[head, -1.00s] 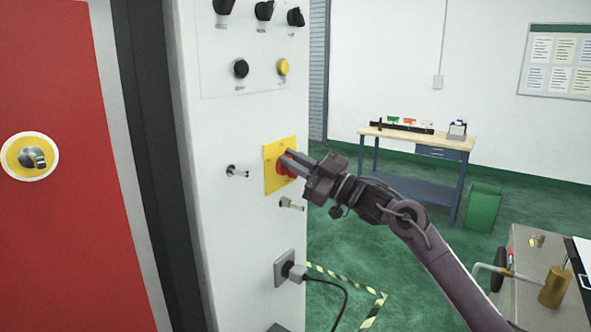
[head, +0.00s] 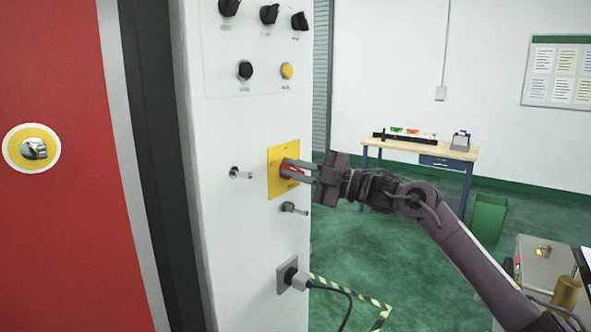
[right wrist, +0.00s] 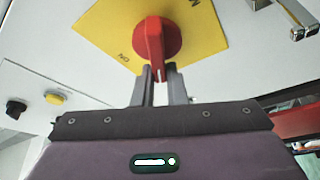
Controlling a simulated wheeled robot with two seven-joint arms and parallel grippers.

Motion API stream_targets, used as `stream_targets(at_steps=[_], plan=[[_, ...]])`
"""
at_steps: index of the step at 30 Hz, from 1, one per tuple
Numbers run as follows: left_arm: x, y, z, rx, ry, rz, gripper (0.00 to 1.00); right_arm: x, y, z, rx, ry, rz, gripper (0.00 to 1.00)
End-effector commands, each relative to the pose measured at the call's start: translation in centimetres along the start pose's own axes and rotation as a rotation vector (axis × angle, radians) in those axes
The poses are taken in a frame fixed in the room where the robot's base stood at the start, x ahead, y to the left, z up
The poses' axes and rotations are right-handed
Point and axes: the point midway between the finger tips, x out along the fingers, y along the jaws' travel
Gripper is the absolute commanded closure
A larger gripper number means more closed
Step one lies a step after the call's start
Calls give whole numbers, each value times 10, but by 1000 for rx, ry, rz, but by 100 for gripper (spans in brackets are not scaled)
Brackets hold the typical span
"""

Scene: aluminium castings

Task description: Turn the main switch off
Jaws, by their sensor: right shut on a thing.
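The main switch is a red rotary handle (head: 288,169) on a square yellow plate (head: 275,183), fixed to the front of the white cabinet panel. In the right wrist view the red handle (right wrist: 154,36) stands out from the yellow plate (right wrist: 105,30), which carries the letters ON near its lower edge. My right gripper (head: 296,170) is shut on the red handle. Its two fingers (right wrist: 158,80) lie on either side of the handle's lower end in the wrist view. The fingers hide part of the handle in the head view. My left gripper is not in view.
Black knobs (head: 269,13) and a yellow button (head: 287,71) sit higher on the panel. A plugged socket (head: 289,274) with a black cable is below. A workbench (head: 420,149) and green bin (head: 487,218) stand farther back.

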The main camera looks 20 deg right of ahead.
Motion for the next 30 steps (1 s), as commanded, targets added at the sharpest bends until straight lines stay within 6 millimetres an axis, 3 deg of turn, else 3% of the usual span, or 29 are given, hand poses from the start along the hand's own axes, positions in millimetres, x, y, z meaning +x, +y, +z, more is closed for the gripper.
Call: stream_targets(at_steps=[13,14,18,26,30], plan=[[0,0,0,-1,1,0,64,-1,-4,4,-2,-9,-10,100],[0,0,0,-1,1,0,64,-1,-4,4,-2,-9,-10,86],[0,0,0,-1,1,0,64,-1,-3,4,-4,-9,-8,67],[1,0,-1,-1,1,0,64,-1,-2,2,-6,-5,-5,66],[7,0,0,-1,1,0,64,-12,-3,4,-8,-5,-3,66]])
